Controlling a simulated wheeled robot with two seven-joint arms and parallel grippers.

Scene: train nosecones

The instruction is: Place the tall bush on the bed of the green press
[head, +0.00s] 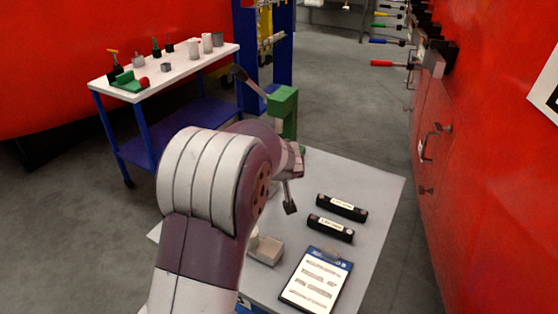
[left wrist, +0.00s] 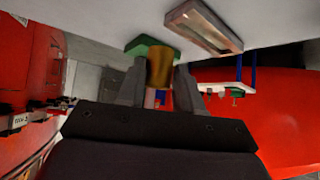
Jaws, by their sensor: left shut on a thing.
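The tall bush (left wrist: 160,68) is a brass-coloured cylinder in the left wrist view. My left gripper (left wrist: 159,79) is shut on it, with one grey finger on each side. The green press (head: 284,108) stands at the far left corner of the near table in the head view. A green flat part, seemingly its bed (left wrist: 150,45), lies at the bush's far end in the left wrist view. I cannot tell whether the bush touches it. In the head view my arm hides the bush, the bed and most of the left gripper. My right gripper is not in view.
The near grey table (head: 375,185) holds two black labelled bars (head: 342,208), a clipboard (head: 317,280) and a grey block (head: 266,250). A white-topped trolley (head: 185,65) with small parts stands beyond. Red walls flank both sides, with tools on the right.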

